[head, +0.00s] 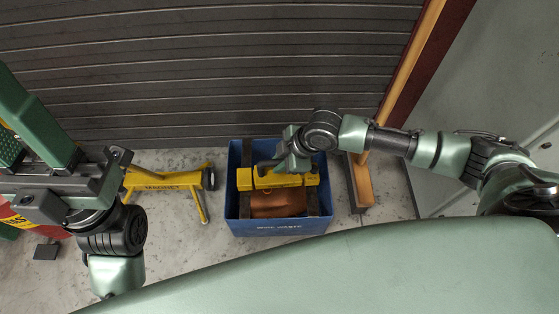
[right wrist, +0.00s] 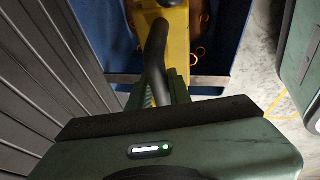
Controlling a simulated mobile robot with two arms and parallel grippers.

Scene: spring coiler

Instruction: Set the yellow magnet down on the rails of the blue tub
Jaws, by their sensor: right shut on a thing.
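The blue tub (head: 280,227) stands on the floor at the middle of the head view, with dark rails (head: 313,203) running front to back across it. The yellow magnet (head: 246,180) is a long bar lying crosswise over the rails; I cannot tell whether it touches them. My right gripper (head: 283,168) is shut on the magnet's dark handle. The right wrist view shows this curved black handle (right wrist: 156,62), the yellow magnet (right wrist: 179,45) and the tub (right wrist: 225,45). My left gripper (head: 78,180) is at the left, away from the tub; its opening is unclear.
A brown-orange thing (head: 278,204) lies in the tub below the magnet. Small orange rings (right wrist: 201,50) show beside the magnet in the wrist view. A slatted shutter (head: 200,70) stands behind.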

